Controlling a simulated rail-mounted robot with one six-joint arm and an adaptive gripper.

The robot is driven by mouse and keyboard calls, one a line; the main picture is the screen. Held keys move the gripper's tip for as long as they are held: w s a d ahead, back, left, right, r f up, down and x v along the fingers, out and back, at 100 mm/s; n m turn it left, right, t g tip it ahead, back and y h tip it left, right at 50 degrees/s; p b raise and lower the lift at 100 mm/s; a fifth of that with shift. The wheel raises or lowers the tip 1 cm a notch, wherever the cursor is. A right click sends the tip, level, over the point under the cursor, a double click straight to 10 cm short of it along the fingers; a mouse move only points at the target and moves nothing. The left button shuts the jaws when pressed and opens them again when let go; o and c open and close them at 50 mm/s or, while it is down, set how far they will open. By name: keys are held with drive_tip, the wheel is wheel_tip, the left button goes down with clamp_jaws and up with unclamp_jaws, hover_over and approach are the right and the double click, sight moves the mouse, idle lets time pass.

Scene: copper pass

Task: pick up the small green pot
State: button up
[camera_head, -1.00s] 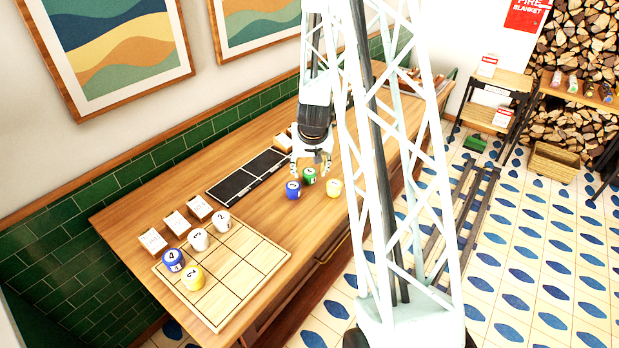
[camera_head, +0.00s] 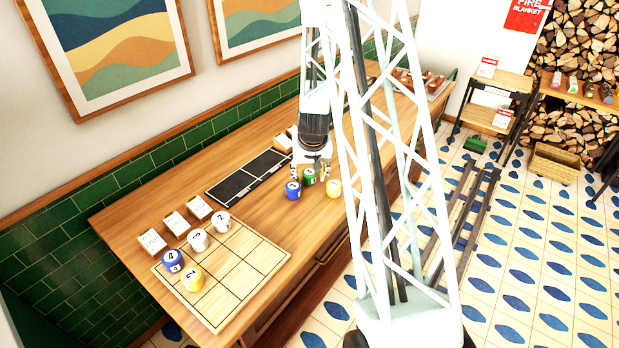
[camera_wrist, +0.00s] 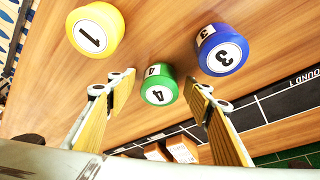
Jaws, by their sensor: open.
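The small green pot (camera_head: 309,177), marked 4, stands on the wooden counter (camera_head: 255,212) between a blue pot (camera_head: 293,190) and a yellow pot (camera_head: 333,188). In the wrist view the green pot (camera_wrist: 159,86) shows between and just beyond the fingertips of my gripper (camera_wrist: 162,88). The fingers are open, one on each side of it, and nothing is held. In the head view my gripper (camera_head: 311,172) is low over the counter right at the green pot. I cannot tell whether the fingers touch it.
The blue pot (camera_wrist: 221,50) marked 3 is close beyond the right finger; the yellow pot (camera_wrist: 95,29) marked 1 is up left. A grid board (camera_head: 240,262) with several pots, white-labelled blocks (camera_head: 176,223) and a black panel (camera_head: 247,177) also lie on the counter.

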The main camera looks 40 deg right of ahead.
sight(311, 174)
drive_tip(key=c, duration=1)
drive_tip(key=shift+r, duration=0.15)
drive_tip(key=shift+s+r+p, duration=0.1)
drive_tip(key=shift+r+p, duration=0.35)
drive_tip(key=shift+r, duration=1.25)
drive_tip(key=shift+s+a+b, duration=0.45)
drive_tip(key=shift+s+a, duration=0.05)
drive_tip(key=shift+s, duration=0.4)
drive_tip(key=s+a, duration=0.2)
drive_tip(key=s, duration=0.2)
drive_tip(key=s+a+r+b, duration=0.1)
drive_tip(key=s+a, duration=0.1)
drive_tip(key=s, duration=0.2)
drive_tip(key=s+a, duration=0.2)
drive_tip(key=s, duration=0.2)
drive_tip(key=shift+a+r+b, duration=0.15)
drive_tip(key=shift+a+b, duration=0.1)
drive_tip(key=shift+b, duration=0.05)
drive_tip(key=shift+s, duration=0.1)
